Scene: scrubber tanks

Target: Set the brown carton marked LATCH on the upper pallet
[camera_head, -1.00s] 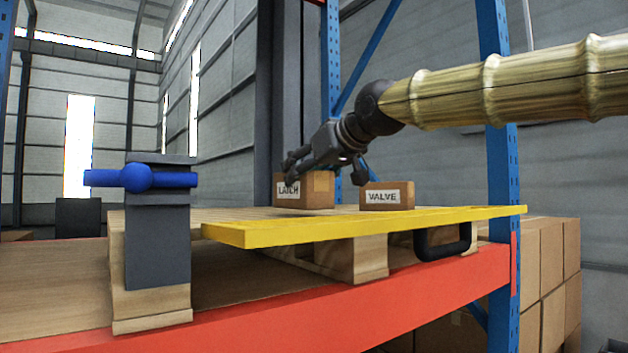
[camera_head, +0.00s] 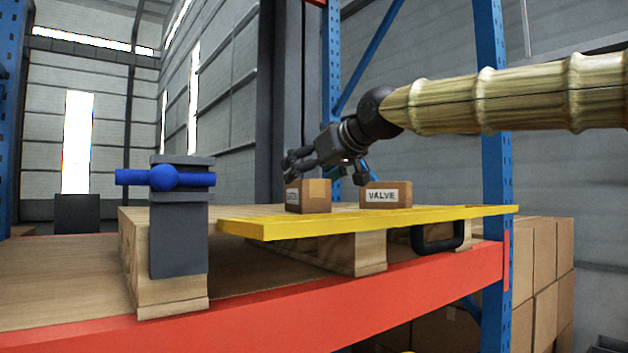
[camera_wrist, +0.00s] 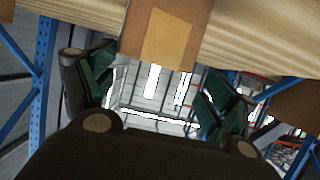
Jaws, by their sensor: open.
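The brown carton marked LATCH (camera_head: 317,196) stands upright on the pallet load at the back, left of the carton marked VALVE (camera_head: 386,195). Its label is mostly hidden or turned away. My gripper (camera_head: 324,172) is open, with its fingers spread just above and around the top of the LATCH carton. In the wrist view, a brown carton (camera_wrist: 130,35) with a tan patch shows at the top, between the two fingers. I cannot tell if they touch it. The wooden pallet (camera_head: 345,252) rests on the rack shelf under a yellow-edged board (camera_head: 300,226).
A grey post with a blue valve handle (camera_head: 165,178) stands at the pallet's left front. A black handle (camera_head: 437,236) hangs below the yellow edge. An orange-red beam (camera_head: 300,308) borders the shelf, and a blue upright (camera_head: 495,150) stands right. Stacked cartons (camera_head: 545,270) fill the lower right.

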